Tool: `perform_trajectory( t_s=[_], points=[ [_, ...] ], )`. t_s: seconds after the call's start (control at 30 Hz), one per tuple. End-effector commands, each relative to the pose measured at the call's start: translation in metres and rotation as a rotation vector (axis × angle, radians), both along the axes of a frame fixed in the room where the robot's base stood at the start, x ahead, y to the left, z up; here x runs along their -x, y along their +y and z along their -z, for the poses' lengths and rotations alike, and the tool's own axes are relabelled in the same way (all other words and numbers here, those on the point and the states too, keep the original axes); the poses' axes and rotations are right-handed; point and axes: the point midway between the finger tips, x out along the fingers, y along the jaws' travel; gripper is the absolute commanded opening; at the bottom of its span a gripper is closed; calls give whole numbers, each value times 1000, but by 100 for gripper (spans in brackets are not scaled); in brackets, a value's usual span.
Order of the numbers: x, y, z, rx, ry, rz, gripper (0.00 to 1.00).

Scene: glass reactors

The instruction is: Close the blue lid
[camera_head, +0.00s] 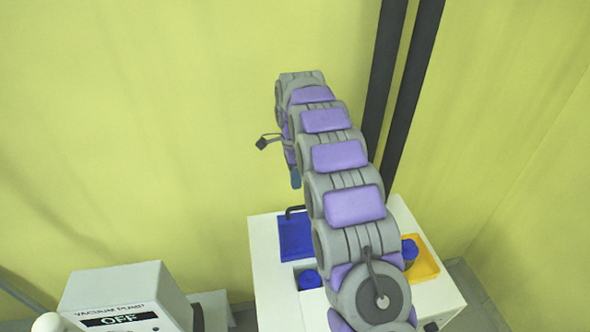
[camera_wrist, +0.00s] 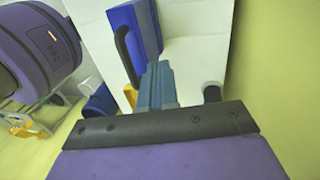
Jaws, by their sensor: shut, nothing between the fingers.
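The blue lid (camera_head: 297,240) is at the back left of a white box (camera_head: 267,275), with a black handle at its upper edge. It looks raised behind an opening that holds a blue round object (camera_head: 309,279). The wrist view also shows the lid (camera_wrist: 147,22) and its black handle (camera_wrist: 127,52). My gripper (camera_head: 295,179) points down above the lid in the head view, apart from it there. In the wrist view, the shut, empty fingers (camera_wrist: 158,84) overlap the area below the lid and handle; I cannot tell whether they touch.
A yellow lid or panel (camera_head: 425,267) with a blue object (camera_head: 409,250) is on the box's right side, partly behind my arm. A vacuum pump (camera_head: 125,295) reading OFF stands at lower left. Dark vertical bars (camera_head: 402,80) rise behind the arm. Yellow-green walls surround the box.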

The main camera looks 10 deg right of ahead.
Motion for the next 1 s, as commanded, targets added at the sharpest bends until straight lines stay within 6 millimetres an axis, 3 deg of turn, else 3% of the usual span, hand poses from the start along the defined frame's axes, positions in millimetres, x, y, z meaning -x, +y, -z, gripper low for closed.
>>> perform_trajectory(
  t_s=[0.5,1.0],
  points=[
    [32,0,19,0,-3,0,0],
    [37,0,22,-1,-3,0,0]
  ],
)
